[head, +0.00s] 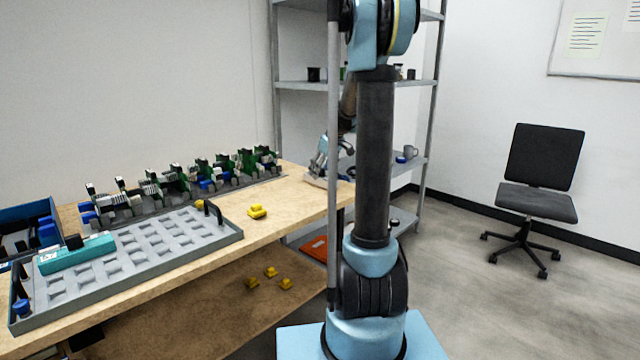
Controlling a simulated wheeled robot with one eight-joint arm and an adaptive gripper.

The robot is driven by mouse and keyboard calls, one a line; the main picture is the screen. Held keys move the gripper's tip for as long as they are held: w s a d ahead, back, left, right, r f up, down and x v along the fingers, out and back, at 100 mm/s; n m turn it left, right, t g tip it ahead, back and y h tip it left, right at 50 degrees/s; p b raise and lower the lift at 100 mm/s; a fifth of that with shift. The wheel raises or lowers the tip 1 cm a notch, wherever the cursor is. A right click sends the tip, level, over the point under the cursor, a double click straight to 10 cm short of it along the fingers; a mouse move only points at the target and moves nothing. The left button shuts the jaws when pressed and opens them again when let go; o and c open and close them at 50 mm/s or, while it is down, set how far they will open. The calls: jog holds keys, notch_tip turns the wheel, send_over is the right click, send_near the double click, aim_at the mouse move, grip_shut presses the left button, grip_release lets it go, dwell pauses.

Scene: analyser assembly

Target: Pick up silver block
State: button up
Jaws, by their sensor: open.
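My gripper (318,172) is over the far right end of the wooden table, pointing down, partly hidden behind my own arm. It is open. A small pale grey piece (311,181) shows on the tabletop right at the fingertips; it may be the silver block, but it is too small to be sure. I cannot tell whether the fingers touch it or stand around it. I see no other clear silver block on the table.
A row of green and white assemblies (205,178) stands behind. A yellow part (257,211) lies on bare wood (290,205). Shelving (432,120) stands behind.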

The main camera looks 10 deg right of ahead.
jog(key=shift+x, duration=0.95)
jog(key=c, duration=1.3)
jog(key=shift+r, duration=0.1)
notch_tip(320, 180, up, 10)
jog(key=shift+f, duration=0.1)
jog(key=shift+f, duration=0.2)
jog(key=shift+f, duration=4.65)
